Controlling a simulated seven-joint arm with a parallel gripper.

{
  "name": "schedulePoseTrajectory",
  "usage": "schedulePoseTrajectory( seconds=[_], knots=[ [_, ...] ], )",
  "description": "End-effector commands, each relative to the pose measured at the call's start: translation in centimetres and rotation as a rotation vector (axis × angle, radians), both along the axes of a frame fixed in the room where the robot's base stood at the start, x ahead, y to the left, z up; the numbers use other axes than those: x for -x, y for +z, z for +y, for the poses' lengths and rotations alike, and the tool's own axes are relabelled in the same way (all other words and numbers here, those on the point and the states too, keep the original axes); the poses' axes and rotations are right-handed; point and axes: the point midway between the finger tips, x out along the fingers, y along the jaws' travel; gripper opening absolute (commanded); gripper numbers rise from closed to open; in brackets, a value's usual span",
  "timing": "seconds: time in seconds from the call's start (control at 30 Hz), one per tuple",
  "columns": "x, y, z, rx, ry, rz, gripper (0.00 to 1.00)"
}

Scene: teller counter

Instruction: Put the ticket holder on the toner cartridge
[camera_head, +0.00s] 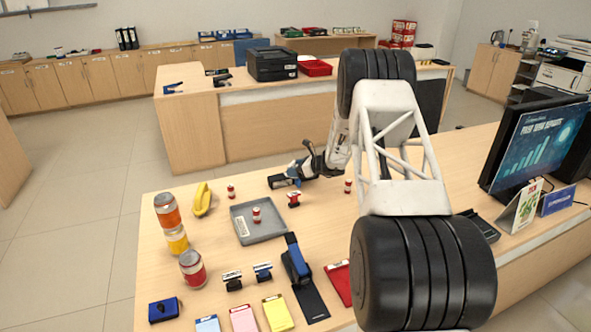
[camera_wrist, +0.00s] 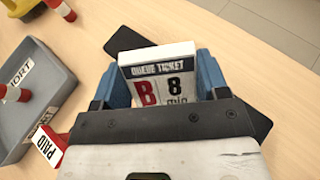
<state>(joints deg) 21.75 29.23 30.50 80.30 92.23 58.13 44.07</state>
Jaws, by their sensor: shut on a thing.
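The ticket holder (camera_wrist: 160,72), a white card stand reading "QUEUE TICKET" with a red B and a black 8, is between the blue fingers of my gripper (camera_wrist: 163,85) in the wrist view. My gripper is shut on it. A long black object, apparently the toner cartridge (camera_wrist: 122,38), lies below and behind it on the counter. In the head view the dark cartridge (camera_head: 277,181) shows beside my gripper (camera_head: 294,172). The ticket holder is not clear there. I cannot tell whether it touches the cartridge.
A grey tray (camera_head: 243,234) holding a red-and-white piece lies nearby. A yellow banana-like object (camera_head: 202,199), stacked cans (camera_head: 168,212) and a blue-black stapler-like device (camera_head: 296,262) are farther off.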

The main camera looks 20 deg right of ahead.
Motion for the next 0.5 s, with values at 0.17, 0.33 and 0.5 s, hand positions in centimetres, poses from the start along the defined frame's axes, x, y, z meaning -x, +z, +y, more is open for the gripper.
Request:
schedulePoseTrajectory(
  seconds=[0.17, 0.33, 0.5],
  knots=[
    [-0.02, 0.02, -0.01, 0.001, 0.000, -0.001, 0.44],
    [-0.01, -0.12, 0.00, 0.000, 0.000, 0.000, 0.44],
    [-0.02, -0.30, -0.01, 0.000, 0.000, 0.000, 0.77]
  ],
)
